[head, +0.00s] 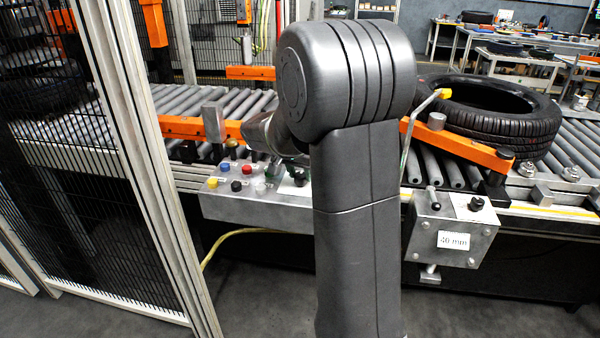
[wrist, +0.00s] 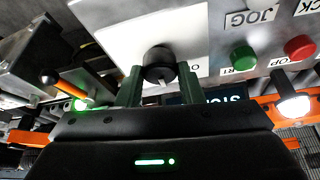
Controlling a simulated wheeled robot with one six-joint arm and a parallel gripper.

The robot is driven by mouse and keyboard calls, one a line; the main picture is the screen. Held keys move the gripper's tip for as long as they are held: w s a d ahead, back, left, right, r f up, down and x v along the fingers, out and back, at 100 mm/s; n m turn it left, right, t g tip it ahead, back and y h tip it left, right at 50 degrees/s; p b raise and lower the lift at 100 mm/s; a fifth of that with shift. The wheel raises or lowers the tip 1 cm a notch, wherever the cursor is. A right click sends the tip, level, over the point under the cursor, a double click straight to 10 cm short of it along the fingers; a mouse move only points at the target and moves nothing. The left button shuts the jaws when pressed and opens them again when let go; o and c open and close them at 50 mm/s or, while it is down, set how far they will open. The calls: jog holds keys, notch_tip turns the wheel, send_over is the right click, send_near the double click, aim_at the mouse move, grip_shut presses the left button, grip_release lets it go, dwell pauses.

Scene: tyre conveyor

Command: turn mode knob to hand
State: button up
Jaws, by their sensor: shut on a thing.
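The mode knob (wrist: 159,66) is a round black knob on a white plate of the control panel, with a small pale mark on its lower edge. My gripper (wrist: 159,80) is shut on it, with one green finger on each side in the wrist view. The lettering around the knob is mostly hidden by my fingers, so I cannot read which position it points to. In the head view my arm covers the gripper and the knob. The panel (head: 255,210) shows to the left of my arm.
A green button (wrist: 243,57) and a red button (wrist: 299,47) sit right of the knob, below a JOG label (wrist: 249,17). A tyre (head: 515,126) lies on the roller conveyor at right. A box marked 40 mm (head: 425,236) is right of my arm. A mesh fence (head: 75,230) stands at left.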

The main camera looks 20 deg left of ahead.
jog(key=o, duration=1)
jog(key=shift+r, duration=0.15)
jog(key=v, duration=1.3)
jog(key=shift+s+r+p, duration=0.2)
jog(key=shift+r+p, duration=0.05)
jog(key=shift+p, duration=0.1)
jog(key=shift+f, duration=0.1)
jog(key=x, duration=1.3)
jog(key=shift+w+f+b, duration=0.2)
jog(key=shift+f+b, duration=0.05)
jog(key=shift+b, duration=0.05)
